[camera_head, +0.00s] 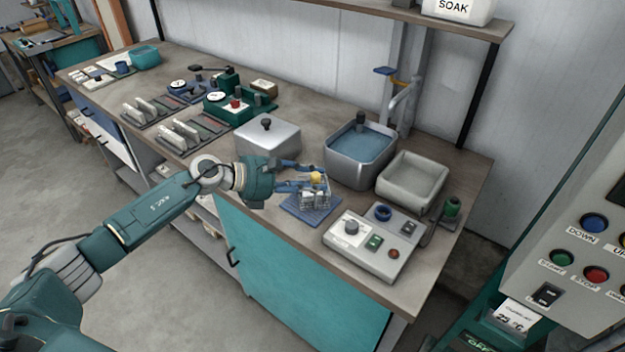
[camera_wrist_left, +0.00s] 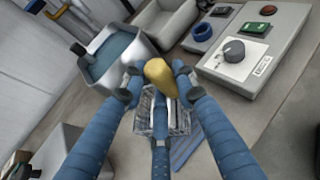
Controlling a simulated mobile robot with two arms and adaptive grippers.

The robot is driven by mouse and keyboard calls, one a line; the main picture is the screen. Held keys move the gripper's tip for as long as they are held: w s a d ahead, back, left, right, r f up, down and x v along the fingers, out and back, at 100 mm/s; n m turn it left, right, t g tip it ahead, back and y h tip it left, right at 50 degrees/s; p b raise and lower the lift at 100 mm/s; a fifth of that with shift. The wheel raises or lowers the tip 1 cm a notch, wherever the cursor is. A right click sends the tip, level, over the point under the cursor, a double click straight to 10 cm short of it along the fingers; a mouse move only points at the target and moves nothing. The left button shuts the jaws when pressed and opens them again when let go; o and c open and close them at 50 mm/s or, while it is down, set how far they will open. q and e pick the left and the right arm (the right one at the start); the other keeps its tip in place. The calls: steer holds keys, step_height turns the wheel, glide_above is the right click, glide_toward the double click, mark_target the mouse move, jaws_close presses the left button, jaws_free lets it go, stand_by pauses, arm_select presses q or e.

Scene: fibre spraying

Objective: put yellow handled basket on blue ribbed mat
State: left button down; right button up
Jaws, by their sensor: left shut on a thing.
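The basket is a small wire basket (camera_head: 314,195) with a yellow handle (camera_head: 316,177). My left gripper (camera_head: 312,179) is shut on the yellow handle. The handle also shows between its blue fingers in the left wrist view (camera_wrist_left: 159,75). The basket is upright, at the blue ribbed mat (camera_head: 296,211), over its right part in the head view. In the left wrist view the mat (camera_wrist_left: 186,146) shows beside the basket, partly hidden by a finger. I cannot tell whether the basket touches the mat. My right gripper is not in view.
A water-filled tank (camera_head: 338,168) and an empty grey tray (camera_head: 411,181) stand behind the basket. A control box (camera_head: 373,245) with a knob is close at the right. A lidded metal box (camera_head: 268,135) stands at the left. The bench's front edge is close to the mat.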

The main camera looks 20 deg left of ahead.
arm_select(q)
steer(key=shift+f, duration=0.2)
steer(key=c, duration=1.4)
jaws_free()
steer(key=shift+o, duration=0.2)
steer(key=shift+r, duration=0.15)
steer(key=shift+r, duration=0.15)
steer(key=b+v, duration=0.4)
steer(key=v, duration=0.8)
